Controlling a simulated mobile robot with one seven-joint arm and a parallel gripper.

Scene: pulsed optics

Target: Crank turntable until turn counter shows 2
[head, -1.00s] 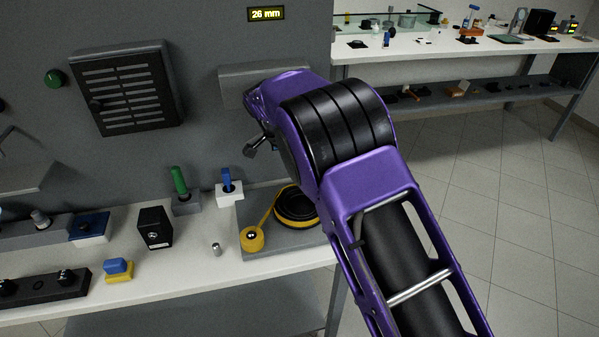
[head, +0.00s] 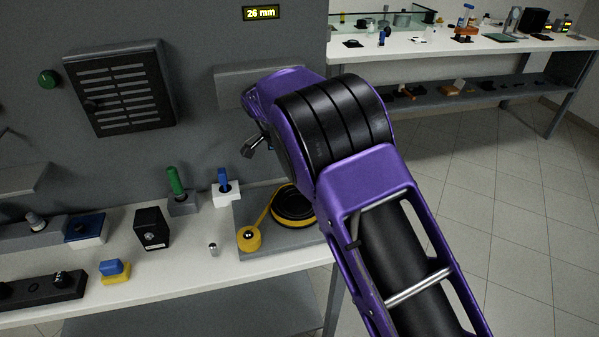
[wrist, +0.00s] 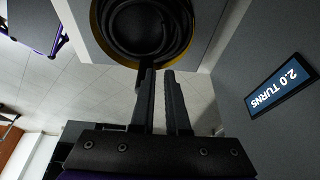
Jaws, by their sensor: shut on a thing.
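The turntable, a black round disc with a yellow rim (head: 293,206), sits on a grey base plate (head: 300,243) at the right end of the bench. A yellow strip runs from it to a small yellow knob (head: 249,238). In the wrist view the black disc (wrist: 145,27) fills the top. My gripper (wrist: 159,72) reaches over its edge, fingers close together, shut on what appears to be the dark crank handle, mostly hidden between the tips. In the head view my arm hides the fingers. The turn counter (wrist: 281,87), upside down and tilted, reads 2.0 TURNS.
Left of the turntable stand a blue-handled switch (head: 223,182), a green-handled one (head: 175,182), a black box (head: 151,229) and a small metal peg (head: 213,248). A wall display (head: 262,13) reads 26 mm. Open floor lies right of the bench.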

